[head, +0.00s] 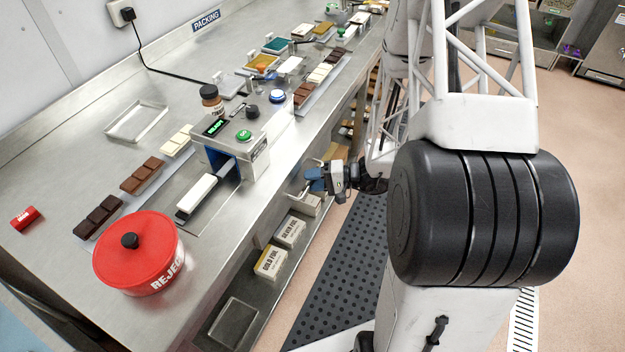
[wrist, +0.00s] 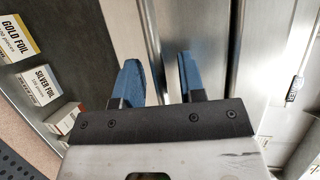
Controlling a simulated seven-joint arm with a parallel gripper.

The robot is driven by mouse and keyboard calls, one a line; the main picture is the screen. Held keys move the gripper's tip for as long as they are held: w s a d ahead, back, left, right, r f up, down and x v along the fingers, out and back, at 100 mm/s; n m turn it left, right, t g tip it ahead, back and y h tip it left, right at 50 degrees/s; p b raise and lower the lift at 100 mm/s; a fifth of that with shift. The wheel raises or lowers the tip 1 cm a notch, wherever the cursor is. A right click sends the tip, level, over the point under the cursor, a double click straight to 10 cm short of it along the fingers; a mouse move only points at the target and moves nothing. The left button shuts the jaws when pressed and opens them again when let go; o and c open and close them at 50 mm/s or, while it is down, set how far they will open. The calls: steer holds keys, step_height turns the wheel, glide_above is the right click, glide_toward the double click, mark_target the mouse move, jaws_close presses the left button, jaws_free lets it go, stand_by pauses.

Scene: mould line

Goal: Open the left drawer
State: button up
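My gripper (head: 316,181) is beside the front edge of the steel bench, just below the worktop. Its two blue fingers (wrist: 160,82) stand apart with a gap between them, so it is open. In the wrist view, bright steel bars or edges run past and behind the fingers. A thin bent metal piece, which looks like a drawer handle (head: 296,191), lies just left of the fingers in the head view. I cannot tell whether the fingers touch it or straddle it. The left drawer's front is not clearly visible, and I cannot tell how far it stands open.
Below the bench, a shelf holds a gold foil box (head: 270,263), a silver foil box (head: 290,231) and a clear tray (head: 233,322). The bench top carries a red reject tub (head: 138,255), a machine (head: 232,145) and chocolate bars. A dark perforated mat (head: 345,270) covers the floor alongside.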

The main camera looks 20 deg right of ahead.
steer(key=shift+a, duration=0.1)
jaws_close()
stand_by(0.5)
steer(key=s+d, duration=2.2)
steer(key=shift+d, duration=0.1)
jaws_free()
steer(key=shift+d, duration=0.15)
stand_by(0.4)
steer(key=v, duration=0.7)
steer(key=shift+d, duration=0.2)
